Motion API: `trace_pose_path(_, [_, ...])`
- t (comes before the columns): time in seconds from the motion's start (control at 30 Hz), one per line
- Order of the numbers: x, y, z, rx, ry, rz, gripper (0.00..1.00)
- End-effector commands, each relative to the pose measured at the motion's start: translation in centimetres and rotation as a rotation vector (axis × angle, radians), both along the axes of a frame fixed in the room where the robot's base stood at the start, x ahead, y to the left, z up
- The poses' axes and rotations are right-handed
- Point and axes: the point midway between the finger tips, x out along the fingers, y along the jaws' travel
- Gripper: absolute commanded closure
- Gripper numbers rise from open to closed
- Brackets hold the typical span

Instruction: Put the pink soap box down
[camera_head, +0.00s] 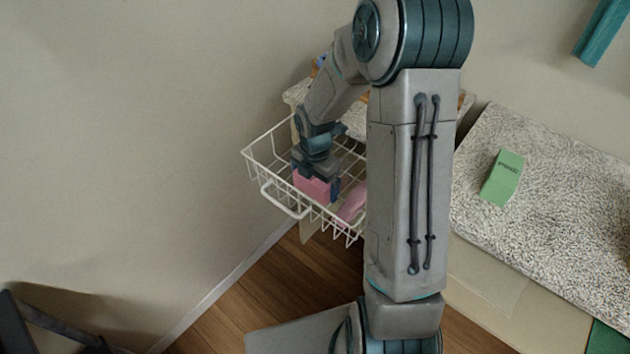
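The pink soap box (312,187) is between the fingers of my gripper (316,184), inside the white wire basket (287,198). My gripper points down and its fingers sit on either side of the box. The basket's front wires pass in front of the box's lower part. I cannot tell whether the box touches the basket's bottom. Part of the basket on the right is hidden behind my arm.
Another pink item (352,203) lies in the basket to the right of the box. A green box (502,178) lies on a speckled surface (550,200) at the right. A plain wall stands close on the left. Wooden floor (290,275) shows below.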

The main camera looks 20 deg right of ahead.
Motion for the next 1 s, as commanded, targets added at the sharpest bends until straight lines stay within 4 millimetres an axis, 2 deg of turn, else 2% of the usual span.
trace_pose_path(0.13, [0.0, 0.0, 0.3, 0.0, -0.001, 0.0, 0.0])
trace_pose_path(0.23, [0.1, -0.1, 1.3, -0.001, -0.003, -0.001, 0.0])
trace_pose_path(0.6, [0.1, -0.1, 9.0, -0.001, -0.006, -0.002, 0.0])
trace_pose_path(0.7, [0.1, 0.0, 10.6, -0.001, -0.003, -0.001, 0.0])
trace_pose_path(0.9, [0.0, 0.0, 12.3, -0.001, -0.003, -0.009, 0.0])
trace_pose_path(1.0, [-0.6, 0.1, 13.0, -0.01, -0.007, -0.073, 0.0])
